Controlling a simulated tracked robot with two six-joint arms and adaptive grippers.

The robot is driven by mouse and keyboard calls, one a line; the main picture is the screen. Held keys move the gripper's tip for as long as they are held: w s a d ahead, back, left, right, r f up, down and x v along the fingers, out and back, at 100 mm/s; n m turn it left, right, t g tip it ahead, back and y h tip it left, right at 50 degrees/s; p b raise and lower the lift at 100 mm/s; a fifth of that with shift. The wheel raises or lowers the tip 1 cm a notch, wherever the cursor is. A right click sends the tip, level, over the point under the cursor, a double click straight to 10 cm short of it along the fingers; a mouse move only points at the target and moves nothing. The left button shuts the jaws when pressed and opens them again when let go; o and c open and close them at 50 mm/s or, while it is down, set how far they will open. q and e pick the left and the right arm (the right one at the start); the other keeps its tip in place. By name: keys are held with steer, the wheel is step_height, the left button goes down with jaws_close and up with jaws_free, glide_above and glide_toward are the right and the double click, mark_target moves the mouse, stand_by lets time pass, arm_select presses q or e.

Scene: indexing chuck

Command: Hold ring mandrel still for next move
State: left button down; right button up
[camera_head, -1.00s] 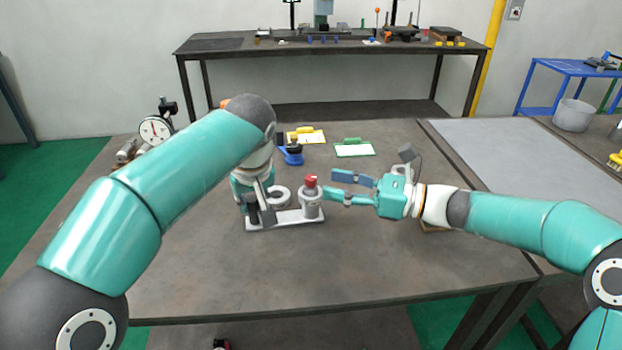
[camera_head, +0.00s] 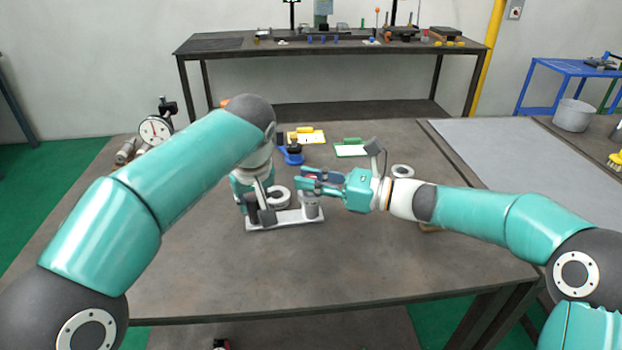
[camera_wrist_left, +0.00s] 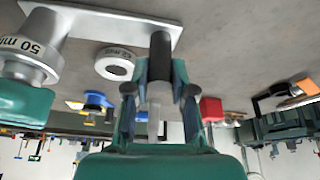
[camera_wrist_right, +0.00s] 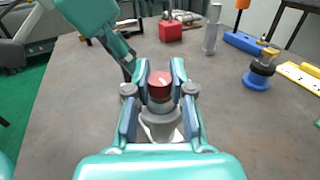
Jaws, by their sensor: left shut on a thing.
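My left gripper (camera_wrist_left: 158,95) is shut on a grey upright post (camera_wrist_left: 160,62), apparently the ring mandrel's. The post stands at one end of a pale base plate (camera_head: 285,221); the gripper partly hides it in the head view. At the plate's other end stands a grey stepped cylinder (camera_head: 312,209) marked 50 mm in the left wrist view (camera_wrist_left: 32,45). A red cap (camera_wrist_right: 160,86) is above it. My right gripper (camera_wrist_right: 159,72) has its fingers apart on either side of the cap; contact cannot be told.
A pale ring (camera_head: 280,197) lies behind the plate. Another ring (camera_head: 402,171) lies beyond my right wrist. A blue-based item (camera_head: 291,155), a yellow card (camera_head: 307,136) and a dial gauge (camera_head: 156,130) are further back. The table's front is clear.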

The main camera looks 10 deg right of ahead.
steer(key=shift+m+t, duration=0.3)
steer(key=shift+t, duration=0.1)
jaws_close()
steer(key=shift+r+t+h, duration=0.1)
steer(key=shift+t+h, duration=0.2)
steer(key=m+t+h, duration=0.5)
steer(key=t, duration=0.1)
steer(key=shift+a, duration=0.15)
steer(key=shift+m+t+h, duration=0.6)
steer(key=shift+m+h, duration=0.4)
steer(key=shift+h, duration=0.1)
steer(key=shift+d, duration=0.2)
steer(key=o, duration=0.9)
jaws_free()
